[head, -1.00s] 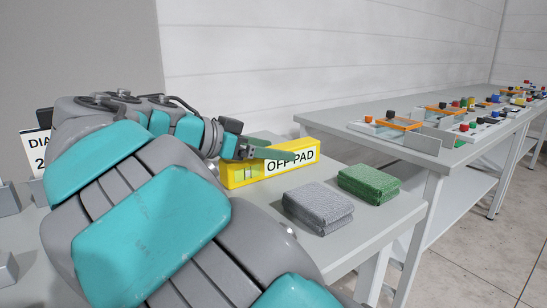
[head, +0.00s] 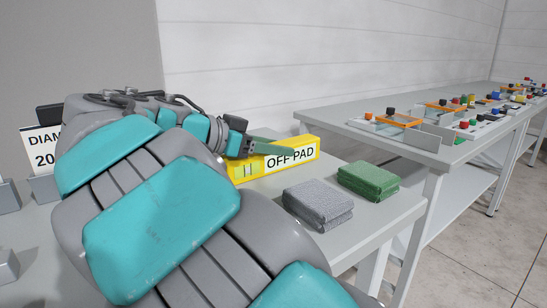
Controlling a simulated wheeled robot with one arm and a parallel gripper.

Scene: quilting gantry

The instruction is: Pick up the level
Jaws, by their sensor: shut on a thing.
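The level is a yellow bar (head: 240,173) with a pale green vial near its left end and a white "OFF PAD" label on its long side. It lies at the back of the near table, in the middle of the head view. My gripper (head: 282,145) reaches in from the left. Its green fingers lie across the level's upper part, one in front and one behind, and are shut on it. I cannot tell whether the level's underside touches the table. My arm covers the area left of the level.
A grey folded cloth (head: 318,203) and a green folded cloth (head: 368,181) lie in front of and right of the level. A sign (head: 42,147) and grey blocks stand at left. A second table (head: 340,119) with several coloured parts runs along the wall behind.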

